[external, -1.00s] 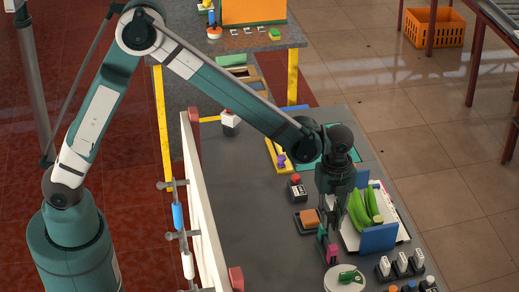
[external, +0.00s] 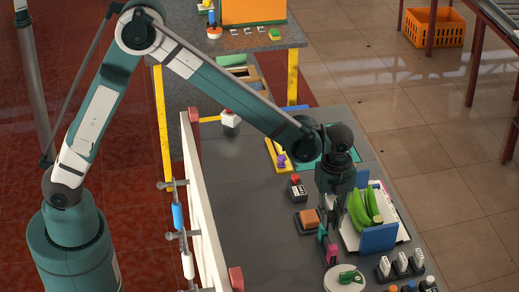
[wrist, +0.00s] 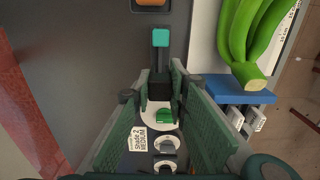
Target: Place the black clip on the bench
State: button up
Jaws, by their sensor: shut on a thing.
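My gripper (external: 333,228) points down over the right part of the dark grey bench (external: 250,175). Its green-padded fingers (wrist: 162,82) are closed around the black clip (wrist: 161,88). The clip has a dark body and a teal end (wrist: 160,37) that sticks out beyond the fingers in the wrist view. In the external view the teal end (external: 322,234) shows left of the fingertips, with a pink piece (external: 332,250) below them. The fingers hide much of the clip. I cannot tell whether it touches the bench.
A white rack with green bananas (external: 362,212) and blue ends stands close right of my gripper. The bench's left-middle is clear beside a white panel (external: 203,215).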

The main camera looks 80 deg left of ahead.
jog(key=s+a+n, duration=0.2)
jog(key=a, duration=1)
jog(key=n+p, duration=0.1)
jog(key=n, duration=0.6)
send_over(227, 165)
jog(key=shift+s+d+f, duration=0.1)
jog(key=shift+f, duration=0.05)
jog(key=shift+f, duration=2.95)
jog(key=shift+f, duration=2.05)
